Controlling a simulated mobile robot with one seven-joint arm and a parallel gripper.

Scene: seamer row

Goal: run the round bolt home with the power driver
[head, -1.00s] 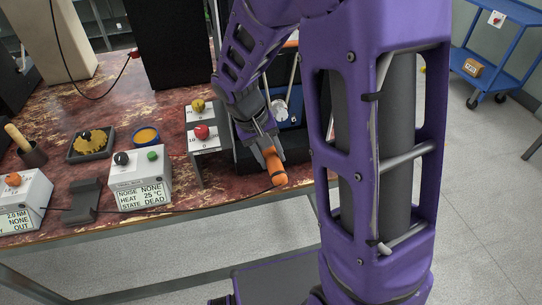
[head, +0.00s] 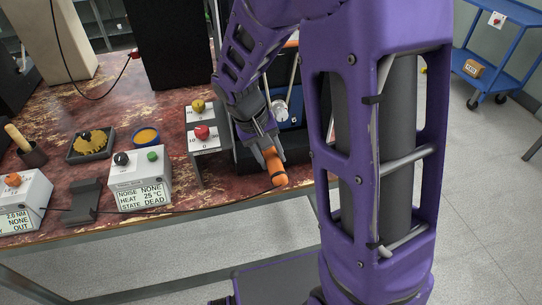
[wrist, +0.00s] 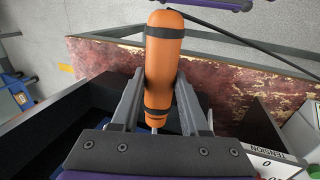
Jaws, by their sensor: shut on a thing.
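The power driver is an orange cylinder with black bands. In the head view the driver (head: 275,167) sticks out of my gripper (head: 266,148) above the front edge of the bench. In the wrist view the driver (wrist: 163,62) lies between both fingers of my gripper (wrist: 158,100), which are shut on it. A thin metal shaft shows at its lower end in the wrist view. A thin dark cord runs left from the driver. I cannot make out the round bolt; the driver's tip is hidden.
A dark open box (wrist: 75,115) lies around and below my gripper. Left of it stand a panel with red and yellow knobs (head: 201,132), a white readout box (head: 140,178), a dark holder (head: 84,198) and a torque box (head: 22,205). A blue cart (head: 500,45) stands far right.

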